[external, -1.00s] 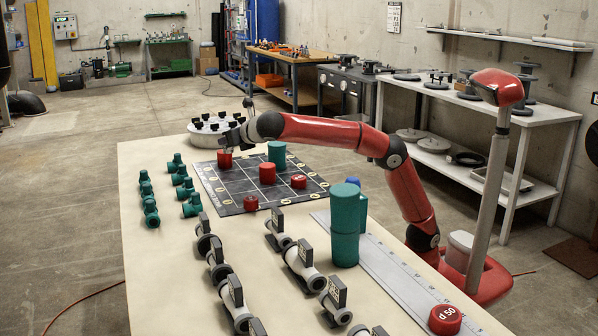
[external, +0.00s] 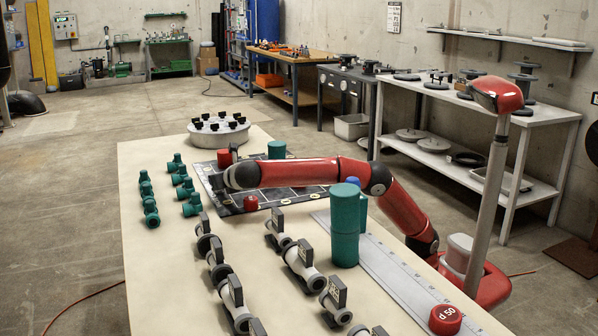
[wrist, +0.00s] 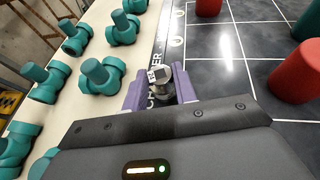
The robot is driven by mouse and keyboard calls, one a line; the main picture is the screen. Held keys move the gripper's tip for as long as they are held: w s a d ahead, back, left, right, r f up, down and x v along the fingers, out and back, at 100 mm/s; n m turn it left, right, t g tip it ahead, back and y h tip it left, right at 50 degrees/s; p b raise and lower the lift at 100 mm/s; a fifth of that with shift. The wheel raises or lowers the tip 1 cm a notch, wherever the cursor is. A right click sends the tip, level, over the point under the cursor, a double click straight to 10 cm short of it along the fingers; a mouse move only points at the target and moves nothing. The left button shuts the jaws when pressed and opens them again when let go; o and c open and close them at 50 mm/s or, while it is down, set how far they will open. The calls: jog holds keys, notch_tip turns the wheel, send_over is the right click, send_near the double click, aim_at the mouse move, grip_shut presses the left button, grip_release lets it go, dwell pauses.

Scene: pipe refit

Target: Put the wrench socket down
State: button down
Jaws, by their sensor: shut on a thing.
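The wrench socket (wrist: 160,76) is a small silver metal piece between the purple fingers of my gripper (wrist: 160,90) in the wrist view. My gripper is shut on it. They are over the lettered left border of the dark checkered board (wrist: 232,62). I cannot tell whether the socket touches the surface below. In the external view my gripper (external: 214,183) is low at the left edge of the board (external: 290,198), mostly hidden by my wrist. The socket cannot be made out there.
Several teal pipe fittings (wrist: 102,74) stand close on the left. A red cylinder (wrist: 296,72) stands on the board to the right. A round pale tray with black knobs (external: 218,137) is at the far end. Valves (external: 303,265) and a teal jug (external: 345,238) stand nearer the camera.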

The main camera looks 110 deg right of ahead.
dwell(0.3)
jog(key=c, duration=1.1)
grip_release()
jog(key=shift+f, duration=0.1)
jog(key=shift+a+r, duration=0.35)
jog(key=p+v, duration=0.2)
jog(key=v, duration=0.4)
jog(key=shift+s+a+r, duration=0.1)
jog(key=shift+s+a, duration=0.05)
jog(key=shift+a, duration=0.25)
